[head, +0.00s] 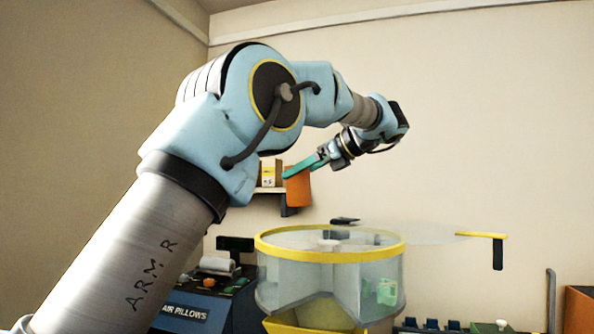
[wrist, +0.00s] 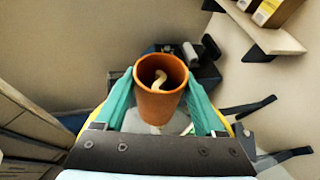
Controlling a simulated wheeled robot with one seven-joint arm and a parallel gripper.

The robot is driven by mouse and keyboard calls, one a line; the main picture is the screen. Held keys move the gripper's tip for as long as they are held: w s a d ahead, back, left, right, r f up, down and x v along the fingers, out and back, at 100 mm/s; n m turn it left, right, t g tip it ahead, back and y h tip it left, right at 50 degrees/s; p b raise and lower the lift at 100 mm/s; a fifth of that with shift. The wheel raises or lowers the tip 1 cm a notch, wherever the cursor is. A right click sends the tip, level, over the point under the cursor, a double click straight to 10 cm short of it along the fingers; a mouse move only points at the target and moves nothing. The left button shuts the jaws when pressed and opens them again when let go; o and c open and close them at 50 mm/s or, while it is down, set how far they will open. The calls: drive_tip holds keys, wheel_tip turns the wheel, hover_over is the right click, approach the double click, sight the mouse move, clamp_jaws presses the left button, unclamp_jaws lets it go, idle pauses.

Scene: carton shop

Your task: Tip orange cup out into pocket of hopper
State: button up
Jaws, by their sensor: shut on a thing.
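The orange cup (head: 298,187) is held in my gripper (head: 300,171), above the hopper and a little left of its middle in the head view. In the wrist view the cup (wrist: 160,92) sits between the two green fingers of my gripper (wrist: 160,88), mouth facing the camera, with a pale curved piece (wrist: 158,79) inside. The cup looks near upright with a slight tilt. The hopper (head: 330,245) is a clear round drum with a yellow rim and inner dividers forming pockets. Green pieces (head: 386,291) lie in a pocket at its right. The other pockets are partly hidden.
A wall shelf (head: 269,190) with small boxes is behind the cup; it also shows in the wrist view (wrist: 262,30). A clear disc-like lid (head: 420,234) with a yellow handle extends right of the hopper. A dark machine labelled air pillows (head: 187,311) stands at left.

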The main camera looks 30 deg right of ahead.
sight(297, 205)
drive_tip(key=shift+a+f+n+h, duration=0.15)
drive_tip(key=shift+f+n+h, duration=0.75)
drive_tip(key=shift+n, duration=0.2)
drive_tip(key=shift+f+n+t+h, duration=0.5)
drive_tip(key=shift+f+n+h, duration=0.5)
drive_tip(key=shift+n, duration=0.1)
drive_tip(key=shift+f+n+t+h, duration=0.3)
drive_tip(key=shift+f+n+h, duration=0.3)
drive_tip(key=shift+n, duration=0.1)
drive_tip(key=f+n+h, duration=0.1)
drive_tip(key=n+t+b, duration=0.1)
drive_tip(key=shift+s+a+f+n+h, duration=0.15)
drive_tip(key=shift+f+n+h, duration=0.15)
drive_tip(key=shift+f+h, duration=0.1)
drive_tip(key=shift+f+n+b, duration=0.25)
drive_tip(key=shift+n+b, duration=0.05)
drive_tip(key=shift+b, duration=0.85)
drive_tip(key=n+b, duration=0.1)
drive_tip(key=b, duration=0.2)
drive_tip(key=f+n+t+h+b, duration=0.1)
drive_tip(key=b, duration=0.3)
drive_tip(key=shift+a+h+b, duration=0.2)
drive_tip(key=shift+h+b, duration=0.1)
drive_tip(key=shift+f+n+b, duration=0.15)
drive_tip(key=shift+n+b, duration=0.25)
drive_tip(key=shift+b, duration=0.6)
